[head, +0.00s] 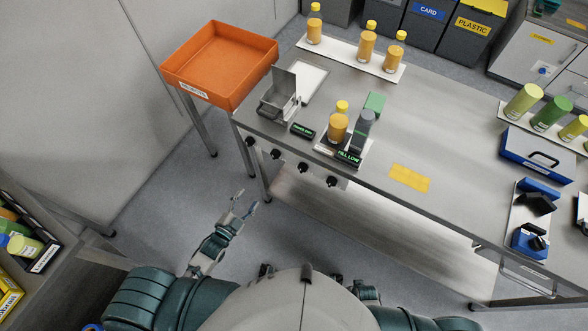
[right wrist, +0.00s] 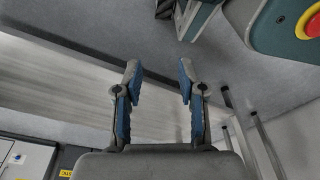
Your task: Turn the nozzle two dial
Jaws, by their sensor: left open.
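Several black dials sit in a row on the front edge of the steel table (head: 450,185), below the filler: one at the left end (head: 250,141), a second (head: 275,154), a third (head: 303,168) and one at the right end (head: 331,181). No label shows which is nozzle two. The filler's display (head: 348,157) reads "FILL LOW". My left gripper (head: 244,203) is open and empty, below and in front of the dials, apart from them.
A filled bottle (head: 338,127) stands at the filler, beside a steel hopper (head: 279,103). An orange tray (head: 225,65) stands at the table's left end. More orange bottles (head: 367,44) stand on a white strip behind. The floor between me and the table is clear.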

